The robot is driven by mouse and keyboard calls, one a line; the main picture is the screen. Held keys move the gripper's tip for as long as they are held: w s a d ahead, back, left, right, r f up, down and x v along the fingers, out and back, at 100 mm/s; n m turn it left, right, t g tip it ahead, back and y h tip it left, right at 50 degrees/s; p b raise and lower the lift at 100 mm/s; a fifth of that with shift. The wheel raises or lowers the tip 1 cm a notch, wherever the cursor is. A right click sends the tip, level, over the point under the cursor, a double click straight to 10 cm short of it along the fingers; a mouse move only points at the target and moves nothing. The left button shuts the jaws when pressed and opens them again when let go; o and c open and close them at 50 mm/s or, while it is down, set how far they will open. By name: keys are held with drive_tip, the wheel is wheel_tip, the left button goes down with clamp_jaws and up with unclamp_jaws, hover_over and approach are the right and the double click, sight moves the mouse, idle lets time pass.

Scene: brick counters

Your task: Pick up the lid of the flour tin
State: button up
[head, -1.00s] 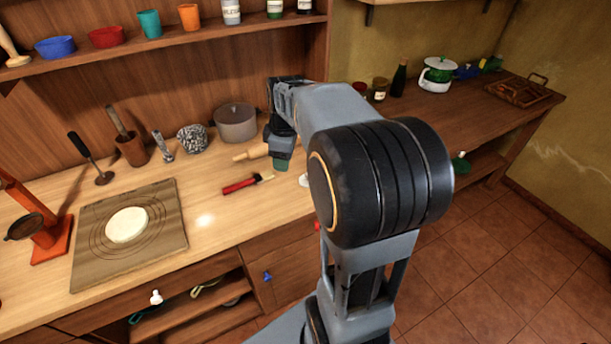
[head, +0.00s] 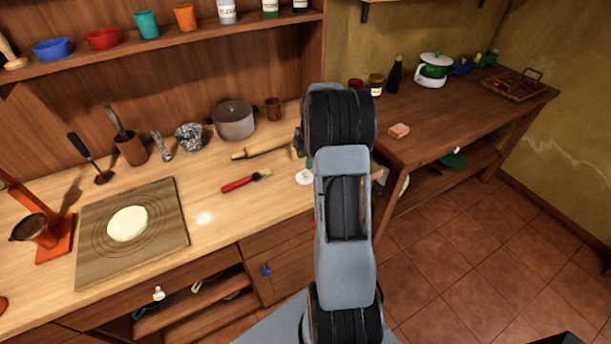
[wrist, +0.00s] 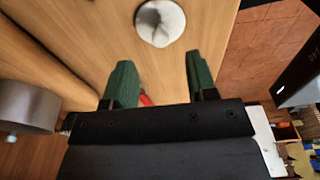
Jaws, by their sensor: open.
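A small round white piece with a grey mark on it lies on the counter at the top of the wrist view (wrist: 160,22). In the head view this white piece (head: 305,177) is near the counter's right end, partly hidden by my arm. It looks like a lid, but I cannot tell for sure. My gripper (wrist: 157,68) has its two green fingers apart with nothing between them, and the white piece is beyond their tips. In the head view my arm hides most of the gripper. I cannot pick out a labelled flour tin.
A pink sponge (head: 399,131) lies on the right-hand counter. Floor (wrist: 265,50) shows past the counter edge.

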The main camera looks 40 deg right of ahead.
sight(305, 171)
drive_tip(key=shift+a+f+p, duration=0.2)
drive_tip(key=shift+f+p, duration=0.25)
drive_tip(key=shift+f, duration=1.1)
drive_tip(key=shift+a+f+p, duration=0.15)
drive_tip(key=shift+f+p, duration=0.25)
drive_tip(key=shift+f, duration=1.1)
clamp_jaws()
drive_tip(key=shift+r, duration=0.1)
